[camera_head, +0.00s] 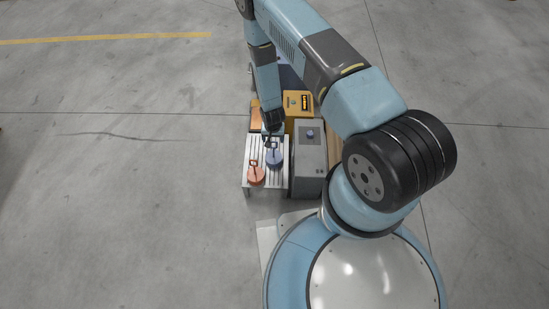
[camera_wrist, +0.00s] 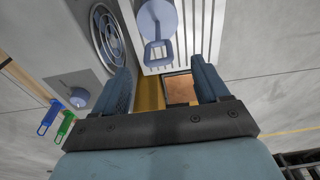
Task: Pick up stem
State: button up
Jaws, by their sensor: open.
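A blue-grey disc (camera_head: 274,158) with a narrow stem lies on a white slatted table (camera_head: 246,182). In the wrist view the disc (camera_wrist: 157,15) shows at the top, and its stem (camera_wrist: 157,36) ends in a squarish loop handle (camera_wrist: 158,57). An orange disc (camera_head: 256,175) with a similar dark loop lies on the same table, nearer in the head view. My gripper (camera_head: 270,137) is open and empty, above the far end of the table. In the wrist view its fingers (camera_wrist: 163,80) spread beyond both sides of the loop, apart from it. I cannot tell which stem is named.
A grey box (camera_head: 310,170) with a blue knob stands right of the table. A yellow box (camera_head: 298,101) and an orange panel (camera_head: 255,113) stand beyond. In the wrist view, blue (camera_wrist: 48,116) and green (camera_wrist: 65,127) hooks hang at lower left. The floor at left is clear.

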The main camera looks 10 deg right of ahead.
aim_at(274, 142)
jog(key=shift+w+d+f, duration=0.1)
jog(key=shift+w+f, duration=0.05)
jog(key=shift+f, duration=1.5)
jog(key=shift+w+d+f, duration=0.1)
jog(key=shift+f, duration=1.55)
grip_shut()
